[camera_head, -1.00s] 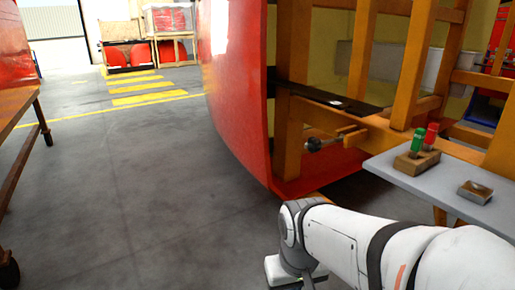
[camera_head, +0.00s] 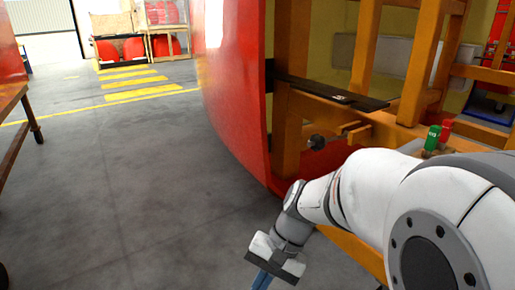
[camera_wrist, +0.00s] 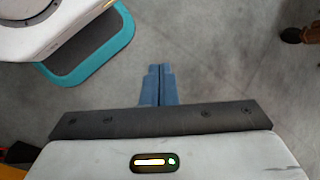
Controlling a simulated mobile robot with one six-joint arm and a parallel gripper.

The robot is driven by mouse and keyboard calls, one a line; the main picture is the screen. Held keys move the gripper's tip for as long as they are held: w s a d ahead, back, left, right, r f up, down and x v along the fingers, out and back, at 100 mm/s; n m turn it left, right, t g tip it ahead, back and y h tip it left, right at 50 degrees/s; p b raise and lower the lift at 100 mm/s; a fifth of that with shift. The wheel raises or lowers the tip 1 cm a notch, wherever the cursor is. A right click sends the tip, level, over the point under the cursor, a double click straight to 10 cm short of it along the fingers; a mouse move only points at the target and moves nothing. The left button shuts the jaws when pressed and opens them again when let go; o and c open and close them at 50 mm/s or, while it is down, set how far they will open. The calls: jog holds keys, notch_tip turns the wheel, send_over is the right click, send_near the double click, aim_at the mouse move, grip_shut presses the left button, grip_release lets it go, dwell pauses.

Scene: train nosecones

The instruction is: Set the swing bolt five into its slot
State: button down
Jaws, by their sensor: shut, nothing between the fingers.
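A swing bolt with a dark round knob (camera_head: 317,142) shows in the head view, at the orange frame beside the red nosecone's edge. Its rod reaches right to an orange bracket (camera_head: 352,131); I cannot tell whether it is bolt five or how it sits relative to a slot. My gripper (camera_head: 262,280) hangs low in front of the nosecone, below and left of the bolt, apart from it. In the wrist view its blue fingers (camera_wrist: 159,84) are together with nothing between them, over bare floor.
The red nosecone (camera_head: 232,100) curves down on the left of the orange frame (camera_head: 368,60). A black strip (camera_head: 330,92) lies across the frame. Green (camera_head: 432,138) and red (camera_head: 446,130) items stand behind my arm. The grey floor (camera_head: 120,190) at left is open.

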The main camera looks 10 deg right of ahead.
jog(key=w+d+r+m+t+y+b, duration=0.1)
jog(key=w+d+m+t+y, duration=0.2)
jog(key=w+m+t+y, duration=0.45)
jog(key=w+d+r+m+t+y+b, duration=0.2)
jog(key=w+m+y, duration=0.2)
jog(key=w+m, duration=0.5)
jog(key=w+d+f+m+t+h, duration=0.1)
jog(key=w+d+m+t+h, duration=0.1)
jog(key=d+t, duration=0.3)
jog(key=w+d+f+m+t+h, duration=0.1)
jog(key=d+m+t+h, duration=0.3)
jog(key=d, duration=0.6)
jog(key=w+d+f+m+t+h+b, duration=0.1)
jog(key=w+d+m+t+h, duration=0.3)
jog(key=d+t, duration=0.3)
jog(key=shift+d+f+m, duration=0.2)
jog(key=shift+d+m, duration=0.4)
jog(key=shift+m, duration=0.05)
